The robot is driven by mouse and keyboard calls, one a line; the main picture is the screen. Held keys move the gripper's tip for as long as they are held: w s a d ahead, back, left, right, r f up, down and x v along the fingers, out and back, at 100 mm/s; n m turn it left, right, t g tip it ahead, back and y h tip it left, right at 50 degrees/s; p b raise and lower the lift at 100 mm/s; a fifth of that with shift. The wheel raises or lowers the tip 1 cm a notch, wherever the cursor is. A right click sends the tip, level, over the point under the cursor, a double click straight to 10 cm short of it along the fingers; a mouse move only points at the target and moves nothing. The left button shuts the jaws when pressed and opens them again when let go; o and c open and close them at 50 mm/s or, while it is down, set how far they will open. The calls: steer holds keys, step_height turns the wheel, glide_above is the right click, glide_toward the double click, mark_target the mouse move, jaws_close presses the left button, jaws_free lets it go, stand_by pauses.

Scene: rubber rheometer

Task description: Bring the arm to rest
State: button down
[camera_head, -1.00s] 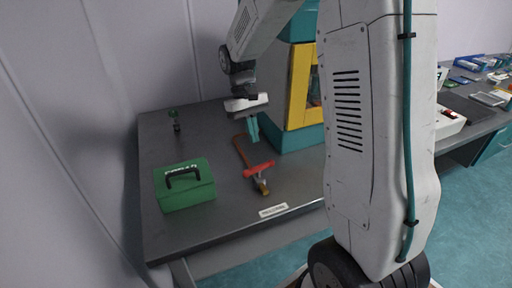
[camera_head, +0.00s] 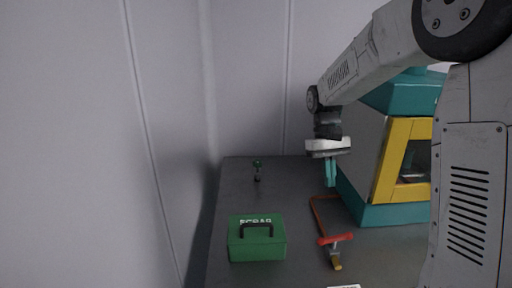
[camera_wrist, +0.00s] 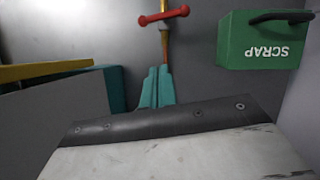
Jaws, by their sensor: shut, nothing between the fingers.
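My gripper (camera_head: 331,173) is shut and empty. It hangs pointing down above the grey table, just left of the teal and yellow rheometer (camera_head: 400,165). In the wrist view its teal fingers (camera_wrist: 157,86) lie together with nothing between them. My arm reaches in from the right of the head view, bent down at the wrist, and hides part of the rheometer.
The green scrap box (camera_head: 257,243) stands on the table (camera_head: 285,190) at the front left. A red-handled tool (camera_head: 336,241) lies right of it. Pale walls close the left and back.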

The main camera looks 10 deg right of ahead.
steer(key=s+a+r+t, duration=0.1)
steer(key=s+a, duration=0.1)
steer(key=s, duration=0.6)
steer(key=s+a+r+t, duration=0.1)
steer(key=s+a+t, duration=0.1)
steer(key=s, duration=0.7)
steer(key=s+a+r+t, duration=0.2)
steer(key=s+a, duration=0.2)
steer(key=s, duration=0.5)
steer(key=shift+s, duration=0.2)
steer(key=c, duration=2)
jaws_free()
steer(key=shift+s+r+t, duration=0.1)
steer(key=shift+r+t, duration=0.15)
steer(key=shift+t, duration=0.05)
steer(key=o, duration=0.5)
steer(key=shift+r, duration=0.15)
